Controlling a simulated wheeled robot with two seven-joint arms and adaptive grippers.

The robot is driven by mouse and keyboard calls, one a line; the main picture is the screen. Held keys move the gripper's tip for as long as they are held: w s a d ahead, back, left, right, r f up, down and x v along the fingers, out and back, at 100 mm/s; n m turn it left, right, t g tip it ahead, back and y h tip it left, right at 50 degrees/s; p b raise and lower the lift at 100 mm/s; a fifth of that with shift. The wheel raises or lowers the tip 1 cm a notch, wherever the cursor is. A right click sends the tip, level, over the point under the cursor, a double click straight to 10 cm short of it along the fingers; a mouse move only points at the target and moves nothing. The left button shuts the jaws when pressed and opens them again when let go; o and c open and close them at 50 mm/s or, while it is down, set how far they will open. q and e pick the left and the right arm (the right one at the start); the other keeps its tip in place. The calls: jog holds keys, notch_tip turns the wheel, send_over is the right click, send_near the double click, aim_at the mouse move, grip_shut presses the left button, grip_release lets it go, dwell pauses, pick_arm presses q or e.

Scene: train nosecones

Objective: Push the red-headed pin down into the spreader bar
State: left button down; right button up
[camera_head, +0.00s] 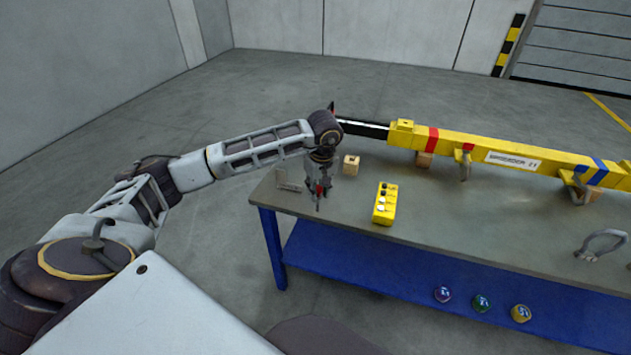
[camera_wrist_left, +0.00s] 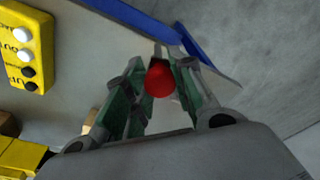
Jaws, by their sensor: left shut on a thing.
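My left gripper (camera_head: 318,190) is shut on the red-headed pin (camera_head: 319,188) above the left end of the table. In the left wrist view the pin's round red head (camera_wrist_left: 159,79) sits between the two fingers (camera_wrist_left: 158,95), and its shank is hidden. In the head view a thin dark tip shows below the fingers. The yellow spreader bar (camera_head: 513,160) lies along the back of the table to the right, apart from the gripper. It has red and blue bands, and a small red piece (camera_head: 468,147) sits on it above a hanging shackle. My right gripper is not in view.
A yellow button box (camera_head: 385,204) stands right of the gripper, and a small wooden block (camera_head: 351,164) behind it. A loose shackle (camera_head: 603,243) is at the right. Several coloured round items lie on the blue lower shelf (camera_head: 380,274). The middle tabletop is clear.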

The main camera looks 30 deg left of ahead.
pick_arm(q)
jog(key=s+d+f+m, duration=0.3)
jog(key=f+m, duration=0.1)
jog(key=f, duration=0.3)
jog(key=s+d+f+m, duration=0.3)
jog(key=d+f, duration=0.1)
jog(key=f, duration=0.4)
jog(key=s+d+f+m+h, duration=0.1)
jog(key=s+d+f+m, duration=0.2)
jog(key=f, duration=0.5)
jog(key=shift+s+d+m+t, duration=0.25)
jog(key=shift+s+m+t, duration=0.15)
jog(key=shift+m, duration=0.4)
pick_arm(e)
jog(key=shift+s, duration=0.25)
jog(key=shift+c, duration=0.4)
